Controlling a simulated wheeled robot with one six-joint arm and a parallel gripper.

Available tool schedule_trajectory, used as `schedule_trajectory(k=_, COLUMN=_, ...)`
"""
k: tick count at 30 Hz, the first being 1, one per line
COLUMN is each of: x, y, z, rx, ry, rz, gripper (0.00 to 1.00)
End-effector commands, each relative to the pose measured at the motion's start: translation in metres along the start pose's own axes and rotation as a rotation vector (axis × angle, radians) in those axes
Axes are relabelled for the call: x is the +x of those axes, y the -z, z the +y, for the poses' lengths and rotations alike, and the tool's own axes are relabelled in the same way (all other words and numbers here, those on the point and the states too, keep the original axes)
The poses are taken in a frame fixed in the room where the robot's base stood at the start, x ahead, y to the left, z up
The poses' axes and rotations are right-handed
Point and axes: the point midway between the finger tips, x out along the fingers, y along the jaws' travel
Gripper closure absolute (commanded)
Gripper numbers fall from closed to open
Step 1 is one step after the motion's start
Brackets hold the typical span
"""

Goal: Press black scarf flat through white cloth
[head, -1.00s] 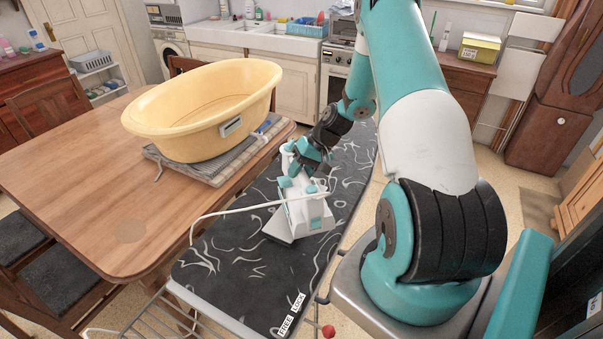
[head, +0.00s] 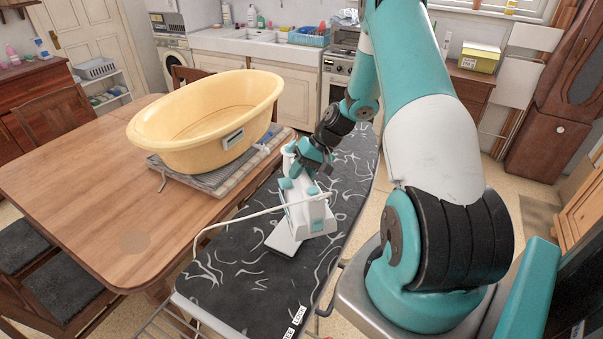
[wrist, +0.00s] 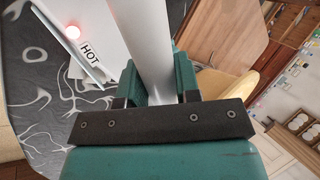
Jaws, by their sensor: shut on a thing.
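My gripper (head: 312,156) is shut on the handle of a white and teal iron (head: 310,215) above the ironing board. In the wrist view, the pale handle (wrist: 150,45) runs between my teal fingers. A pale flat plate (head: 283,240) shows at the iron's lower left; I cannot tell whether it is part of the iron. In the wrist view, a white surface (wrist: 85,22) carries a red light and a "HOT" label. I cannot make out a separate black scarf or white cloth. The iron hides part of the board.
The ironing board (head: 235,280) has a dark cover with white swirls and a "LOCK" label at its near end.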

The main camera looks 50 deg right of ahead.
Motion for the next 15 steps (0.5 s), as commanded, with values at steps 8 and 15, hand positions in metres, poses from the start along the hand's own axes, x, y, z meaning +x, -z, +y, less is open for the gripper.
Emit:
schedule_trajectory(k=8, x=-0.021, y=0.001, z=-0.014, rx=-0.004, ry=0.001, rz=0.003, gripper=0.99)
schedule_trajectory(k=15, x=-0.041, y=0.001, z=-0.028, rx=-0.003, ry=0.002, rz=0.002, gripper=0.99)
